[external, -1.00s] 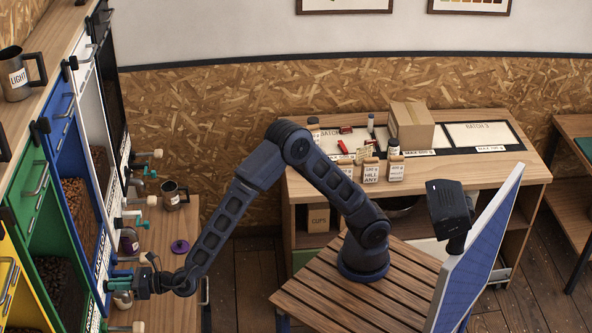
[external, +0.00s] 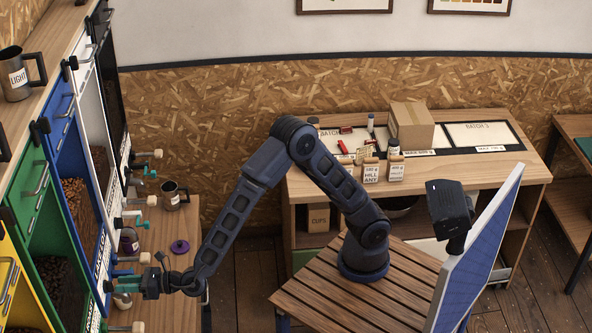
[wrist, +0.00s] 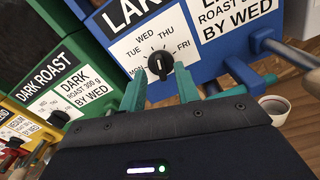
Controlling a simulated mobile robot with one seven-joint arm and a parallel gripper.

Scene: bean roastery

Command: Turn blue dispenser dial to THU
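The blue dispenser (wrist: 205,65) fills the upper middle of the wrist view, and its blue front also shows in the external view (external: 72,150). Its black dial (wrist: 160,64) has a white mark and is ringed by MON, TUE, WED, THU and FRI. The mark points roughly up in the picture, toward the WED–THU side; I cannot tell exactly which day. My gripper (wrist: 160,90) is open, with one teal finger on each side below the dial. The fingers look empty and apart from the knob. In the external view my gripper (external: 122,286) is at the dispenser fronts, partly hiding them.
A green dark roast dispenser (wrist: 38,68) and a yellow one (wrist: 12,112) stand to the left. A cup (wrist: 275,107) is at lower right. A purple lid (external: 180,247) lies on the wooden counter (external: 180,310).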

